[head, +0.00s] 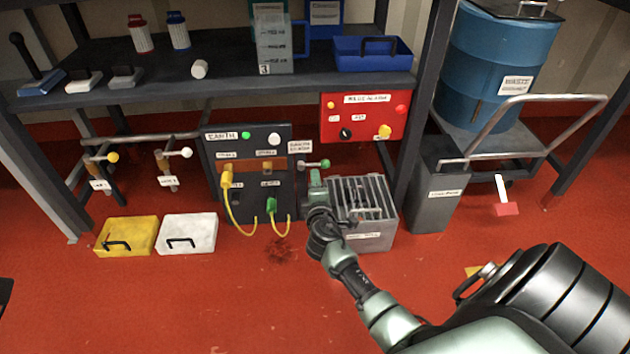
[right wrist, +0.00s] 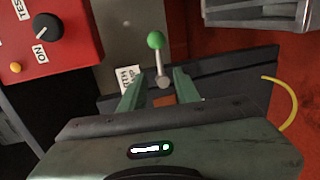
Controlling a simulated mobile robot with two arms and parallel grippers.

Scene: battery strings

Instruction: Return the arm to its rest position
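My right arm (head: 382,312) reaches in from the lower right of the head view. Its gripper (head: 317,184) is just below a lever with a green knob (head: 325,163) at the right edge of the dark EARTH panel (head: 282,136). In the right wrist view the two fingers of the gripper (right wrist: 160,88) are apart, with nothing held between them. The green knob (right wrist: 156,40) stands beyond the fingertips, its stem running down toward the gap. Whether a finger touches the stem I cannot tell. My left gripper is not in view.
A grey slotted bin (head: 372,240) stands right beside my right gripper. A red panel (head: 362,118) with knobs hangs above it. A yellow tray (head: 127,221) and a white tray (head: 205,220) lie left. The red floor in front is largely clear.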

